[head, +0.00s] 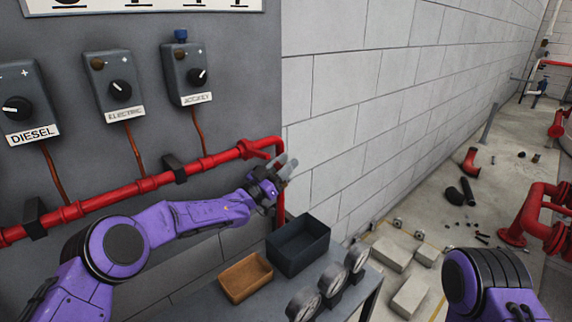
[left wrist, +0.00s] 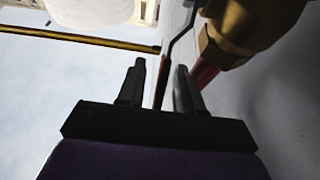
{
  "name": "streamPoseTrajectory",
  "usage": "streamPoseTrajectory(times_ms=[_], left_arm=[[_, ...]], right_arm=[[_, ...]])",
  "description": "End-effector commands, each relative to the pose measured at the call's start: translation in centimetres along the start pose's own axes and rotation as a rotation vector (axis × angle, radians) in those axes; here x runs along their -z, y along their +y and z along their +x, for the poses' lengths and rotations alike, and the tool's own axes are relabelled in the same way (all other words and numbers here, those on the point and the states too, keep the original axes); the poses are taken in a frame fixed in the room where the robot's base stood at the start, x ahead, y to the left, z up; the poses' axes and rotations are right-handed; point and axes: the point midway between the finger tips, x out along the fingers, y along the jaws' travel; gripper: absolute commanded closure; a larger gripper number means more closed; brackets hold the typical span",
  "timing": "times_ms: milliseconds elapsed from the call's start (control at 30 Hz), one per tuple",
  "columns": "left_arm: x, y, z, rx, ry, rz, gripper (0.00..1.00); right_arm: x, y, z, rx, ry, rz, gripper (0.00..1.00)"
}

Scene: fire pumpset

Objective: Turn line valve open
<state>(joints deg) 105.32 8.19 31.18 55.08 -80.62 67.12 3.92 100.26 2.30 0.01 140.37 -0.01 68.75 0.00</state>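My left gripper (head: 288,168) is at the right end of the red pipe, near its bend. It also shows in the left wrist view (left wrist: 160,68), with its two dark fingers apart. A brass fitting (left wrist: 240,25) with a red part (left wrist: 204,75) below it is just beyond the right finger. A thin dark red strip (left wrist: 160,85) shows between the fingers; I cannot tell whether it is touched. I cannot clearly make out the line valve's handle or its position in the head view, where my gripper covers part of the pipe. My right gripper is out of view.
The red pipe (head: 120,190) runs along the grey panel under the DIESEL, ELECTRIC and JOCKEY switch boxes (head: 188,73). A dark bin (head: 298,245), a brown tray (head: 246,277) and gauges (head: 331,281) stand on the table below. Pipe parts (head: 470,162) lie on the floor at right.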

Motion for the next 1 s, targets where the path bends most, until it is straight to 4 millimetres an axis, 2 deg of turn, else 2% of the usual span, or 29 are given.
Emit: streamPoseTrajectory(times_ms=[33, 100, 367, 467, 667, 1000], left_arm=[[0.0, 0.0, 0.0, 0.000, 0.000, 0.000, 0.78], [0.0, 0.0, 0.0, -0.001, 0.000, 0.000, 1.00], [0.3, 0.1, 0.5, -0.004, -0.036, 0.002, 1.00], [0.6, 0.2, 1.5, -0.007, -0.144, 0.007, 1.00], [-0.1, 0.1, 2.7, -0.004, -0.341, 0.003, 1.00], [-0.7, 0.0, 2.7, 0.001, -0.374, -0.001, 1.00]], right_arm=[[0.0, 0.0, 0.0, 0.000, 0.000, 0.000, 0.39], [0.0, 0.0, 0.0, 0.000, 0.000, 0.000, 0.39], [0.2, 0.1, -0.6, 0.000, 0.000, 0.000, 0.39], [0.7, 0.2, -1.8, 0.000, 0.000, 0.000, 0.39], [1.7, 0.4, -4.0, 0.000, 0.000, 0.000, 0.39], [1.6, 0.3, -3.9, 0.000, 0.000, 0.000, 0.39]])
